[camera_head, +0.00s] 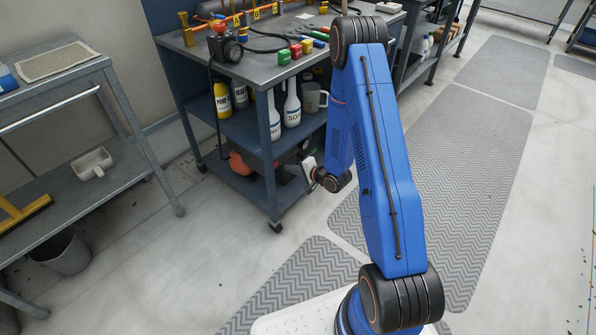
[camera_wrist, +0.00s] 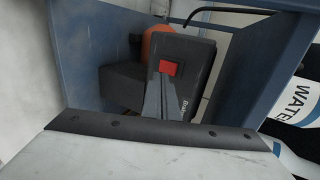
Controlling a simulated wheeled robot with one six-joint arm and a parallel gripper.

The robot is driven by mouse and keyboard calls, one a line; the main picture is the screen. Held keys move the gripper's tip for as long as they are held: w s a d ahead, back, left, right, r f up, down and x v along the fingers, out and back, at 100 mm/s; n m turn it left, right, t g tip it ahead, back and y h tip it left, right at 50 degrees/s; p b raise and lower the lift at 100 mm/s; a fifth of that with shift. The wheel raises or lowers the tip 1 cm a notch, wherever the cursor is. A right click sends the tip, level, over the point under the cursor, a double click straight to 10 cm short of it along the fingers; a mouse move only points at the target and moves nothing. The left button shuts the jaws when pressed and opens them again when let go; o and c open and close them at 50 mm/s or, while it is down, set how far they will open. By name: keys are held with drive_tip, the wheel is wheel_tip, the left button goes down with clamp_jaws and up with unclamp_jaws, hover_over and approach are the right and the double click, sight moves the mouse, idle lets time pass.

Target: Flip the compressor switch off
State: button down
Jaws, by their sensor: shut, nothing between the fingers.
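The compressor sits on the lowest shelf of the blue cart. Its orange tank (camera_head: 240,162) shows in the head view and also in the wrist view (camera_wrist: 157,44). In the wrist view its dark box (camera_wrist: 196,58) carries a red switch (camera_wrist: 170,67). My gripper (camera_wrist: 163,78) is shut and empty, its grey fingertips just below the red switch in the picture. I cannot tell whether they touch it. In the head view my gripper (camera_head: 305,172) is beside the cart's lower right side, and the switch cannot be made out.
Bottles and a mug (camera_head: 314,97) stand on the cart's middle shelf (camera_head: 236,127), above the compressor. A cart leg (camera_head: 269,150) stands near my gripper. In the wrist view, blue panels flank the compressor and a WATER bottle (camera_wrist: 296,92) is at right. Grey mats (camera_head: 455,160) cover open floor.

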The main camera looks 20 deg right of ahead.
sight(277, 162)
drive_tip(key=shift+w+a+r, duration=0.1)
drive_tip(key=shift+w+a, duration=0.3)
drive_tip(key=shift+w, duration=0.25)
drive_tip(key=shift+w+a+f, duration=0.1)
drive_tip(key=shift+w+a, duration=0.3)
drive_tip(key=shift+w, duration=0.3)
drive_tip(key=shift+w+a+r, duration=0.1)
drive_tip(key=shift+w+a, duration=0.3)
drive_tip(key=shift+w, duration=0.25)
drive_tip(key=shift+w+a+r, duration=0.15)
drive_tip(key=shift+w, duration=0.1)
drive_tip(key=shift+r, duration=0.1)
drive_tip(key=shift+r, duration=0.7)
